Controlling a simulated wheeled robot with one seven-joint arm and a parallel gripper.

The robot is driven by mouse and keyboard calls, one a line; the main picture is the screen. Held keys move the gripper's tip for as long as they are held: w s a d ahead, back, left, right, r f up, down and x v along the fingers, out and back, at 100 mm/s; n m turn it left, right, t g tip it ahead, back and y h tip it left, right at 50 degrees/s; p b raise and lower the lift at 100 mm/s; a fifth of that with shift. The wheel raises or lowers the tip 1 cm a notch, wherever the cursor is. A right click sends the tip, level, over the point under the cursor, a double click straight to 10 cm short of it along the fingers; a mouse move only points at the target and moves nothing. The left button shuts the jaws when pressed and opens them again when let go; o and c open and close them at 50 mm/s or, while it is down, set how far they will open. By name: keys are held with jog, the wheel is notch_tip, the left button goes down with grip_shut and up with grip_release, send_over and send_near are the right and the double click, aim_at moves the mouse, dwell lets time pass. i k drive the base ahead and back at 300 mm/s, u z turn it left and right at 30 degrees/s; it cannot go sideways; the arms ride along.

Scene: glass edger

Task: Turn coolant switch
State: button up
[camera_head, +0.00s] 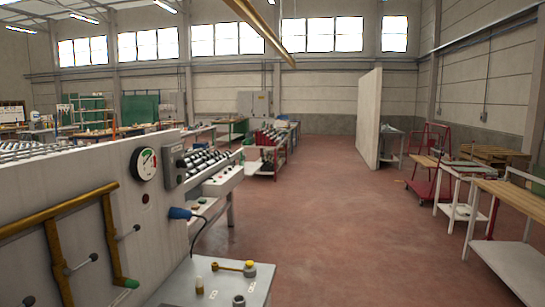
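A large pale machine (95,205), which looks like the glass edger, fills the left side. It has a round dial (146,164) with red and green marks, and a dark red round button (145,198) below it. A control strip (217,182) with small coloured buttons juts out to the right. A grey cabinet top (190,285) in front bears a yellow-knobbed lever (235,266) and small fittings. No readable label shows which part is the coolant switch. My gripper is not in view.
Yellow pipes (60,207) and small valve handles stick out from the machine front. A blue plug (180,213) with a dark cable hangs beside the cabinet. Workbenches (507,195) and a red cart (430,170) stand at right. The red floor (335,215) between is clear.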

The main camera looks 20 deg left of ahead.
aim_at(179, 164)
jog(key=u, duration=0.05)
jog(key=i, duration=1.25)
jog(key=u, duration=1.35)
jog(key=i, duration=0.7)
jog(key=u, duration=0.8)
